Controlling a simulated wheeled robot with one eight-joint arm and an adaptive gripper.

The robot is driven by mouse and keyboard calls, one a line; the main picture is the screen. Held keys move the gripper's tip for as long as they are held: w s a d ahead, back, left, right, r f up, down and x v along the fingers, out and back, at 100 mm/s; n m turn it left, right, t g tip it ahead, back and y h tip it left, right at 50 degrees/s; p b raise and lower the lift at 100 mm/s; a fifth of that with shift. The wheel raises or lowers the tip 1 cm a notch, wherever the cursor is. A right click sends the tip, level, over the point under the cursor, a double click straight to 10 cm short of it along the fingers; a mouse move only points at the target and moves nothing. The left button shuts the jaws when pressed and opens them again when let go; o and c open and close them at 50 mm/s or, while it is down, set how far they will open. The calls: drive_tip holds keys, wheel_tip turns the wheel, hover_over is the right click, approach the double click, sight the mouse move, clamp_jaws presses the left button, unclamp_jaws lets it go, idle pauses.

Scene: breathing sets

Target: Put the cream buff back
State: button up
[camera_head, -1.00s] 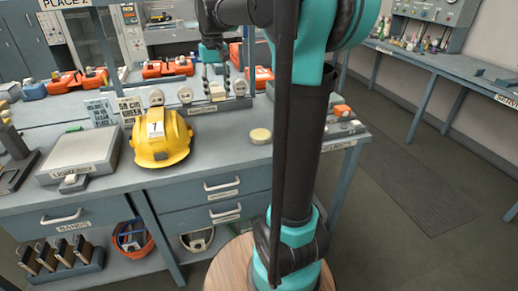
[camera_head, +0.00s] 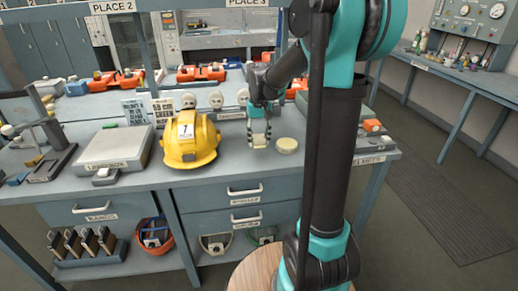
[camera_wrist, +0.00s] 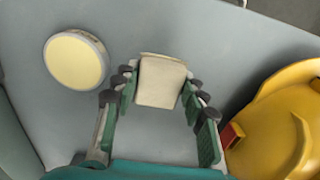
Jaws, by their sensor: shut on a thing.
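The cream buff (camera_wrist: 160,81) is a pale, squarish pad between my fingertips in the wrist view. My gripper (camera_wrist: 161,92) is shut on it, with green-padded fingers on both sides. In the head view my gripper (camera_head: 259,137) points down over the front part of the bench, between the yellow helmet (camera_head: 188,142) and a round cream disc (camera_head: 287,145). The buff is small and mostly hidden by the fingers there. I cannot tell whether it touches the bench. The disc also lies flat at the left in the wrist view (camera_wrist: 75,61).
The helmet is close at the right in the wrist view (camera_wrist: 275,125). A grey box (camera_head: 115,147) stands left of it. Small round-headed items (camera_head: 217,100) and orange cases (camera_head: 200,73) stand further back. Bare bench (camera_head: 235,165) lies in front of my gripper.

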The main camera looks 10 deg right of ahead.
sight(259, 155)
drive_tip(key=shift+f, duration=2.2)
drive_tip(key=o, duration=1.1)
drive_tip(key=shift+f, duration=0.1)
wheel_tip(259, 155, up, 12)
drive_tip(key=shift+f, duration=0.1)
drive_tip(key=shift+s, duration=0.15)
drive_tip(key=s+d+f+t, duration=0.1)
drive_tip(key=s+f, duration=0.4)
drive_tip(key=s, duration=0.2)
drive_tip(key=s+d+f+t, duration=0.1)
drive_tip(key=s+f, duration=0.5)
drive_tip(key=s, duration=0.1)
drive_tip(key=s+d+f+t, duration=0.2)
drive_tip(key=s+f, duration=0.4)
drive_tip(key=s, duration=0.1)
drive_tip(key=shift+s, duration=0.2)
